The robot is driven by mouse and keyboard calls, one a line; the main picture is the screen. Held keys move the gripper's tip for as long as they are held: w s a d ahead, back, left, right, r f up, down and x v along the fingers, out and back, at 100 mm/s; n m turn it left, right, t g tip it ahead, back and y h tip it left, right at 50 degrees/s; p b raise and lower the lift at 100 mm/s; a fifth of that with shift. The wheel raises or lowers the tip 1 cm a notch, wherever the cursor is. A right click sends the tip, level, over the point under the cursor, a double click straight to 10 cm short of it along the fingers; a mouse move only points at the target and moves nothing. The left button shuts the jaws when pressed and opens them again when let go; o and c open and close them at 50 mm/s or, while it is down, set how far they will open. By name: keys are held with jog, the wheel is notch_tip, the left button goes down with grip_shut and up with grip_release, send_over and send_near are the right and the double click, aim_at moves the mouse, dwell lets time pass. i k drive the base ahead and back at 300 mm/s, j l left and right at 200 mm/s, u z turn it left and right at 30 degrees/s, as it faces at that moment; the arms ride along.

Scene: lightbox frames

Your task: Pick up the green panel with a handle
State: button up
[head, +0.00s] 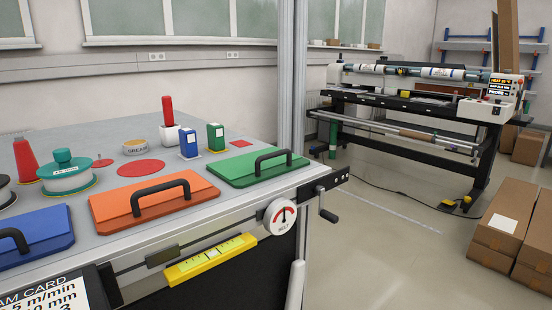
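The green panel (236,177) lies flat near the right end of the grey worktop, in the head view. It has a black arched handle (273,157) standing up on its top. The handle looks clear, with nothing over it. My gripper does not show in the head view.
An orange panel (118,202) and a blue panel (37,228), each with a black handle, lie to the left. Blue (189,143) and green (215,138) boxes stand behind the green panel. A metal post (292,80) rises close behind its right side. A gauge (281,217) hangs on the front edge.

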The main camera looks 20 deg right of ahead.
aim_at(240, 171)
jog(key=i+l, duration=0.15)
jog(key=l, duration=0.35)
jog(key=i+l+u, duration=0.1)
jog(key=l, duration=0.35)
jog(key=i+l, duration=0.15)
jog(key=l, duration=0.35)
jog(key=i+l+u, duration=0.1)
jog(key=l, duration=0.4)
jog(key=i+l, duration=0.15)
jog(key=l, duration=0.35)
jog(key=i+l, duration=0.15)
jog(key=l, duration=0.25)
jog(key=i+l, duration=0.15)
jog(key=l, duration=0.2)
jog(key=i+l+u, duration=0.1)
jog(key=l, duration=0.3)
jog(key=i+j, duration=0.1)
jog(key=j, duration=0.35)
